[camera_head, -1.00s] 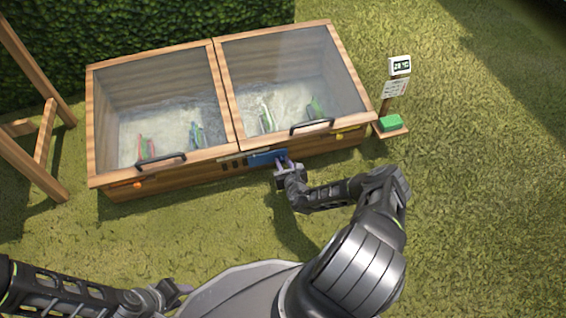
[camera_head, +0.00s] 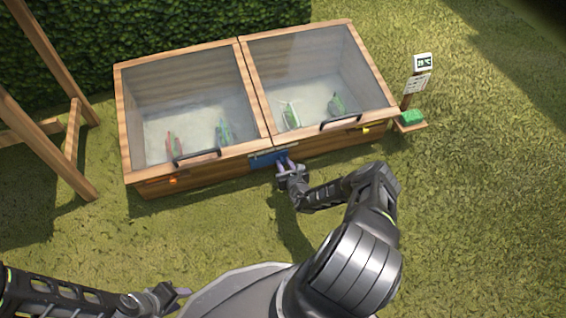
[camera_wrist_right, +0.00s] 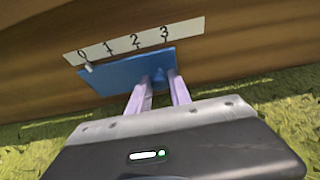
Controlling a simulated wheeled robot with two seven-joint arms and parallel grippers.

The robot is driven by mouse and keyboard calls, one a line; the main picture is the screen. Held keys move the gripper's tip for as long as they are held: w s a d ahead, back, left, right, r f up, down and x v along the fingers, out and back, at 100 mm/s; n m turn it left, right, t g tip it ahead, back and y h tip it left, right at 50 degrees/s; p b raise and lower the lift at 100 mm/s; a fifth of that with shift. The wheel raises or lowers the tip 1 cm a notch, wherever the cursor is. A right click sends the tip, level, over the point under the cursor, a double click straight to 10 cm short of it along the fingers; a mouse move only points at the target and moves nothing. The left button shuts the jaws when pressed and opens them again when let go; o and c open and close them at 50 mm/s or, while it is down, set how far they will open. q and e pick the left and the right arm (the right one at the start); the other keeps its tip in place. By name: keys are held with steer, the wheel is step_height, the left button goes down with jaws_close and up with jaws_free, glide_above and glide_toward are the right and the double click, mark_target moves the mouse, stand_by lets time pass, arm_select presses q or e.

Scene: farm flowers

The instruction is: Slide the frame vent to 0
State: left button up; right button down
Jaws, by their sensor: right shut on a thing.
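The blue vent slider (camera_head: 268,158) is on the front wall of the wooden cold frame (camera_head: 215,175), below the middle of its lids. The right wrist view shows the slider (camera_wrist_right: 118,80) under a white scale (camera_wrist_right: 125,43) marked 0 to 3. A small pale pointer (camera_wrist_right: 89,69) at the slider's left end stands just below the 0 mark. My right gripper (camera_head: 287,165) is shut on the slider's knob (camera_wrist_right: 159,76), which its fingers partly hide. My left gripper (camera_head: 176,292) hangs low at the left, away from the frame, its jaws unclear.
Two glazed lids with black handles (camera_head: 198,158) cover the cold frame, with several plants inside. A post with a display (camera_head: 423,62) and a green block (camera_head: 411,117) stand at the right. A wooden stand (camera_head: 75,130) is at the left. The grass in front is open.

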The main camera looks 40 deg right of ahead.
steer(key=shift+a, duration=0.25)
steer(key=shift+a, duration=0.1)
steer(key=c, duration=1.2)
jaws_free()
steer(key=shift+w, duration=0.1)
steer(key=shift+s+r+p, duration=0.25)
steer(key=shift+s+p, duration=0.1)
steer(key=shift+s, duration=0.1)
steer(key=p+v, duration=0.3)
steer(key=v, duration=0.3)
steer(key=shift+s+a, duration=0.25)
steer(key=shift+s, duration=0.15)
